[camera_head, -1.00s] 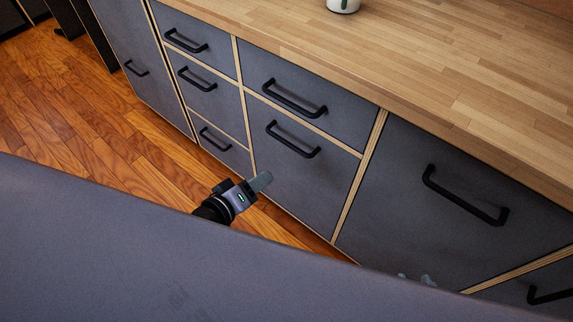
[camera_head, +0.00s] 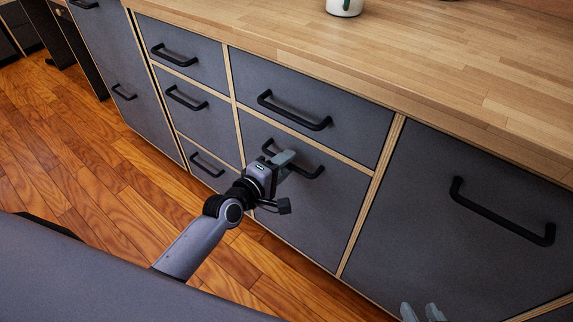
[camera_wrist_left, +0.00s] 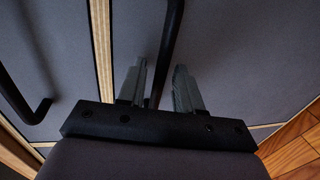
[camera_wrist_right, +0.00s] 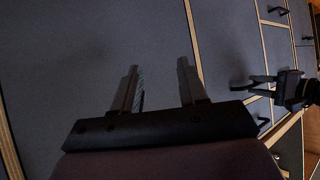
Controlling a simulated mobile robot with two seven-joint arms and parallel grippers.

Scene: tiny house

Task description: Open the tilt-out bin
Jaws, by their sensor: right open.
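A grey front (camera_head: 318,218) with a black bar handle (camera_head: 312,171) sits below a drawer in the middle of the cabinet row; it looks closed. I cannot tell from its look alone whether it is the tilt-out bin. My left gripper (camera_head: 284,160) is at this handle and hides part of it. In the left wrist view the handle bar (camera_wrist_left: 171,42) runs between the spread fingers of my left gripper (camera_wrist_left: 160,85), which look open. My right gripper (camera_head: 422,310) is open and empty, low before the large right front; its fingers (camera_wrist_right: 158,85) show in the right wrist view.
The large right front (camera_head: 440,200) has its own black handle (camera_head: 500,215). Several other closed fronts with handles lie left of the middle one. A wooden countertop (camera_head: 430,70) carries a white mug (camera_head: 344,7). The wood floor (camera_head: 110,170) at left is clear.

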